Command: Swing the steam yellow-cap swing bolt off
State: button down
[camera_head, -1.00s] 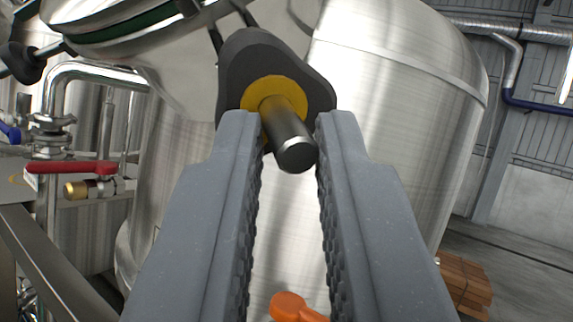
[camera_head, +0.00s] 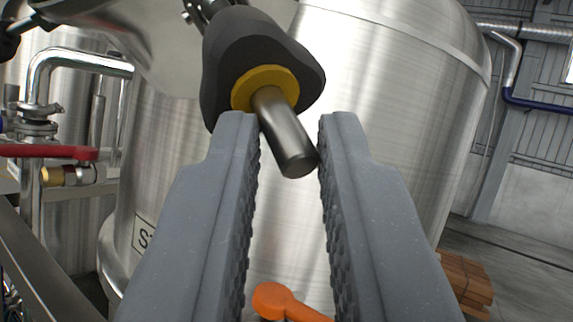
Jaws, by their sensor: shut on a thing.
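The swing bolt has a black lobed knob with a yellow cap (camera_head: 262,82) and a dark metal pin (camera_head: 286,135) sticking out toward me. It is in the upper middle of the view, in front of a steel tank (camera_head: 390,95). My gripper (camera_head: 289,140) has its two grey fingers either side of the pin, with the knob just beyond the fingertips. The fingers are shut on the swing bolt, though a gap shows along them below the pin. The bolt's upper end is cut off by the top edge of the view.
A red-handled valve (camera_head: 55,152) and bent steel pipe (camera_head: 75,62) stand at the left, above a metal rail (camera_head: 45,265). An orange handle (camera_head: 285,303) is low between my fingers. Stacked bricks or wood (camera_head: 465,282) lie at the lower right. Open floor lies at the right.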

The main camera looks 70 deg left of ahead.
jog(key=shift+a+r, duration=0.1)
jog(key=shift+r, duration=0.05)
jog(key=c, duration=1.5)
grip_release()
jog(key=shift+w+a, duration=0.15)
jog(key=shift+a, duration=0.05)
jog(key=shift+f, duration=0.2)
jog(key=shift+d, duration=0.15)
jog(key=b+v, duration=0.2)
jog(key=v, duration=1.1)
jog(key=shift+d+f+b, duration=0.3)
jog(key=shift+f+b, duration=0.1)
jog(key=shift+w+r, duration=0.1)
